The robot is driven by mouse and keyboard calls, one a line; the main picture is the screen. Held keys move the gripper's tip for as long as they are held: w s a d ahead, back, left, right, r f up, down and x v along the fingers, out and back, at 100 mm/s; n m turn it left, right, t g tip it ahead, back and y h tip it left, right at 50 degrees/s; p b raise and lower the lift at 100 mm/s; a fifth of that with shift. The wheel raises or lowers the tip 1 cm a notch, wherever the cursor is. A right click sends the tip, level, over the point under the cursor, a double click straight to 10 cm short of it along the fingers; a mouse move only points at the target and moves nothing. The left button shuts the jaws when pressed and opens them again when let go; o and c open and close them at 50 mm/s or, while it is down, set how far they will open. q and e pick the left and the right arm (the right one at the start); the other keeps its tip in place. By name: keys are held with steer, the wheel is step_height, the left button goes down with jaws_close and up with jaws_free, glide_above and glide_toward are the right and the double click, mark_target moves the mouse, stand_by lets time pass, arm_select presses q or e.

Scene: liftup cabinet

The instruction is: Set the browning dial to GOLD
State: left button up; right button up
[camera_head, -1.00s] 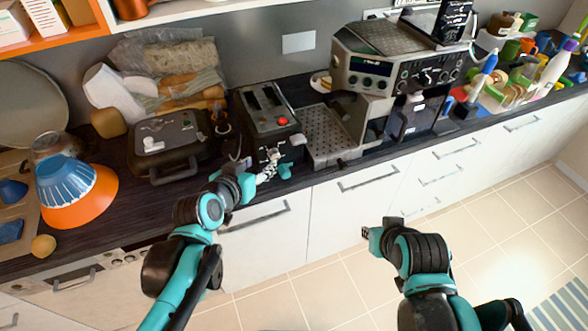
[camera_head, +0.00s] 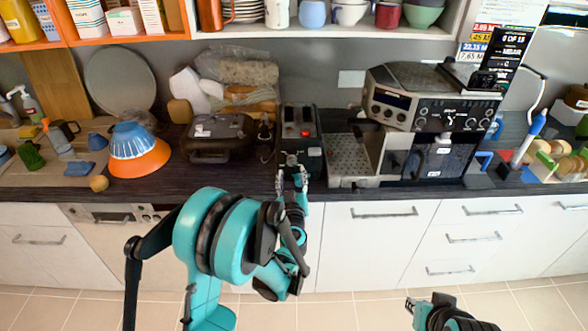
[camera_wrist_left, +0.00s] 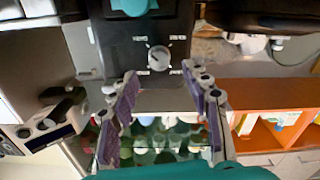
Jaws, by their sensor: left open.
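The dark toaster (camera_head: 302,118) stands on the counter with a red button on its top. In the left wrist view the toaster's dark front (camera_wrist_left: 115,45) carries a round grey browning dial (camera_wrist_left: 159,57) with small white labels around it, too small to read. I cannot tell which label the dial points to. My left gripper (camera_head: 292,182) is in front of the toaster's front face. In the left wrist view its fingers (camera_wrist_left: 160,80) are spread apart, with the dial beyond the gap and nothing held. My right gripper (camera_head: 412,305) is low at the bottom right, away from the counter.
A black case (camera_head: 218,138) stands left of the toaster. A coffee machine (camera_head: 430,105) stands to its right, with a perforated tray (camera_head: 350,160) between. A blue bowl on an orange one (camera_head: 140,158) is further left. Drawers (camera_head: 372,235) are below the counter edge.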

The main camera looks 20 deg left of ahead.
mark_target(292, 163)
arm_select(q)
steer(key=b+x, duration=0.1)
steer(key=x, duration=0.4)
steer(key=shift+w, duration=0.3)
jaws_close()
